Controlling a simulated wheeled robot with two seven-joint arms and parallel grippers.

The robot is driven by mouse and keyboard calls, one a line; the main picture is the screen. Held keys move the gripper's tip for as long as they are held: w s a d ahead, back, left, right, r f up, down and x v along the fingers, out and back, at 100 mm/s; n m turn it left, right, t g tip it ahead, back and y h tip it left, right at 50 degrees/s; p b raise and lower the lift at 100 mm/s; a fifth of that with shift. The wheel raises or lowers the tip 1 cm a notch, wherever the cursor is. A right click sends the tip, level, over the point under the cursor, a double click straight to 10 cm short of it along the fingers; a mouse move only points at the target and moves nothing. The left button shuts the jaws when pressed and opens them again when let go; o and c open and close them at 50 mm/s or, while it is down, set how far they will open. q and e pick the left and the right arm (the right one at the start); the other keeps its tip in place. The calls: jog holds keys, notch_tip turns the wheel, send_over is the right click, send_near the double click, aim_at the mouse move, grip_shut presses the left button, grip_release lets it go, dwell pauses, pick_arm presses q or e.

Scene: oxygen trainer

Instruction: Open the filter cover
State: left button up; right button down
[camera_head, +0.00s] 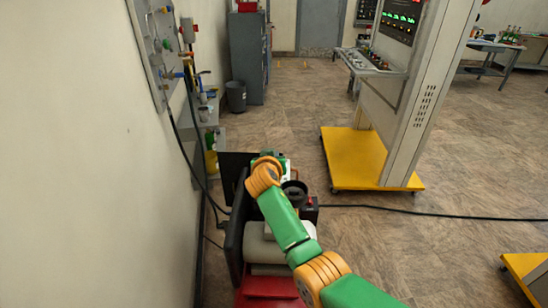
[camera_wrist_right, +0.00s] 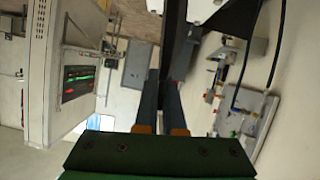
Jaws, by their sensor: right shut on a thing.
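A red and grey machine (camera_head: 268,250) stands by the wall in the head view. A dark flat panel (camera_head: 234,165), which looks like the filter cover, stands out at its far end. My right arm reaches over the machine, and its wrist hides the right gripper in the head view. In the right wrist view my right gripper (camera_wrist_right: 165,78) has its two dark fingers close together on a dark, thin edge (camera_wrist_right: 174,30), apparently the filter cover. The exact contact is hard to make out. My left gripper is not in view.
A black round part (camera_head: 295,188) sits beside my wrist on the machine. The wall with a gauge panel (camera_head: 162,45) and hoses is close on the left. A cabinet on a yellow base (camera_head: 355,158) stands to the right. A black cable (camera_head: 440,214) crosses otherwise open floor.

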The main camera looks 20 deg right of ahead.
jog(key=c, duration=1)
grip_release()
jog(key=v, duration=0.7)
jog(key=shift+f, duration=0.1)
